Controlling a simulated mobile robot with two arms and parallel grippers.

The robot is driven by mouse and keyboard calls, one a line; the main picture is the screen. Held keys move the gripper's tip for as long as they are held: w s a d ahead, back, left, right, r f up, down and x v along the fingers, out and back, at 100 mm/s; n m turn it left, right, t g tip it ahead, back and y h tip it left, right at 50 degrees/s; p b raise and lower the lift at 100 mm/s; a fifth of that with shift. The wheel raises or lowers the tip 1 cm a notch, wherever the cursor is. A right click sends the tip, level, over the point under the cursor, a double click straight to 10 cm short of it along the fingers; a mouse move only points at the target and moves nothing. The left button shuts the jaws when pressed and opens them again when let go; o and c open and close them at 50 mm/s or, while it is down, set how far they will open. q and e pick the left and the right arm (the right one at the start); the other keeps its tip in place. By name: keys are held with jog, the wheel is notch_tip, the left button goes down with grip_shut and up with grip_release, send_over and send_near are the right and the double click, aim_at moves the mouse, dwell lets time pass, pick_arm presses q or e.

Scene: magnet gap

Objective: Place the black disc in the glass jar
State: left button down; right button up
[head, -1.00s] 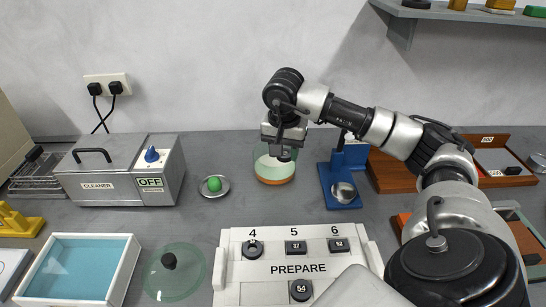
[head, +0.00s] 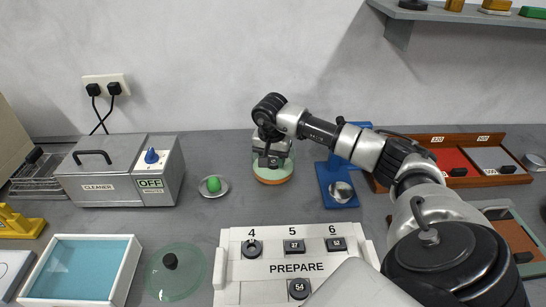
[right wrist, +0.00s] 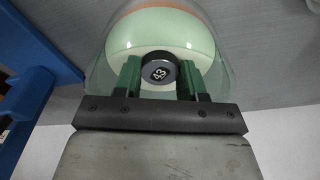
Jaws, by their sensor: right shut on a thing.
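The black disc (right wrist: 158,71), marked 43, is between the green-padded fingertips of my right gripper (right wrist: 158,76) in the right wrist view. The glass jar (right wrist: 215,40) stands around and beyond the disc there, with pale green contents and an orange band. In the head view the jar (head: 273,176) stands on the bench near the wall. My right gripper (head: 270,158) is over the jar and hides part of it, and the disc cannot be made out there. From these views I cannot tell how deep inside the jar the disc is. My left gripper is out of view.
A blue stand (head: 326,184) with a metal dish is right of the jar. A small plate (head: 222,192) with a green ball is left, beside the cleaner box (head: 112,185). A glass lid (head: 188,281) lies at front left.

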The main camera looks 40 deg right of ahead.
aim_at(272, 165)
jog(key=o, duration=0.9)
jog(key=shift+f, duration=0.1)
jog(key=shift+o, duration=0.2)
notch_tip(272, 165, up, 12)
jog(key=a+b, duration=0.1)
jog(key=shift+s+a, duration=0.15)
jog(key=shift+s, duration=0.25)
